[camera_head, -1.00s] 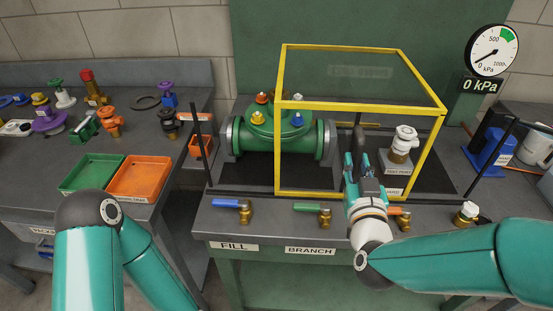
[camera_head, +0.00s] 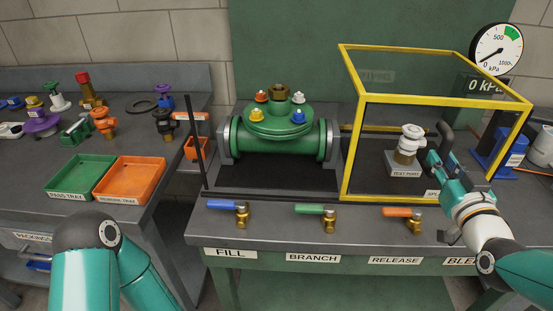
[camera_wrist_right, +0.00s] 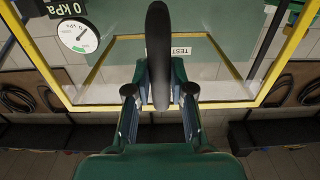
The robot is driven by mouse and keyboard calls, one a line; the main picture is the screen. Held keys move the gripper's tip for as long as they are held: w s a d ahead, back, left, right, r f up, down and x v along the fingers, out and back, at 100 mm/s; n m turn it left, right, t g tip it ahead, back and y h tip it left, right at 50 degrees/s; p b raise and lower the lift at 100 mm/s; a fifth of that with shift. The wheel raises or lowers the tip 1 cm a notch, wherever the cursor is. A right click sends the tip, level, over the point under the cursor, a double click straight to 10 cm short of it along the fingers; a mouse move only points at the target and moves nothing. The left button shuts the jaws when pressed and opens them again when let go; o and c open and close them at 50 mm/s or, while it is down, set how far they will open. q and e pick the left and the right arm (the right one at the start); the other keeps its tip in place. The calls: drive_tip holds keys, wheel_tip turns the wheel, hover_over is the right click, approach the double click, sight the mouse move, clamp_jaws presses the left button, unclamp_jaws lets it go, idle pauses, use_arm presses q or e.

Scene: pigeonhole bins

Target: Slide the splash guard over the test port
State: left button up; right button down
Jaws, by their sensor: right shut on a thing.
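The splash guard (camera_head: 436,91) is a clear box with a yellow frame on the right half of the bench. The test port (camera_head: 407,147), a white-capped brass fitting on a grey block, shows through its clear front, within the frame's outline. My right gripper (camera_head: 438,160) is shut on the guard's dark handle, which also shows between the fingers in the right wrist view (camera_wrist_right: 158,60). My left arm reaches in at the lower left of the head view; its gripper is out of view.
A green flanged valve body (camera_head: 280,135) stands left of the guard, now uncovered. Blue, green and orange lever valves (camera_head: 330,212) line the bench front. A gauge (camera_head: 496,50) reads 0 kPa. A blue object (camera_head: 498,150) stands close to the guard's right side.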

use_arm(q)
drive_tip(key=shift+f+b, duration=0.65)
drive_tip(key=shift+f, duration=0.3)
use_arm(e)
drive_tip(key=shift+d, duration=1.15)
drive_tip(key=shift+r, duration=0.1)
drive_tip(key=c, duration=1)
unclamp_jaws()
drive_tip(key=shift+c, duration=0.2)
use_arm(q)
drive_tip(key=shift+f, duration=0.1)
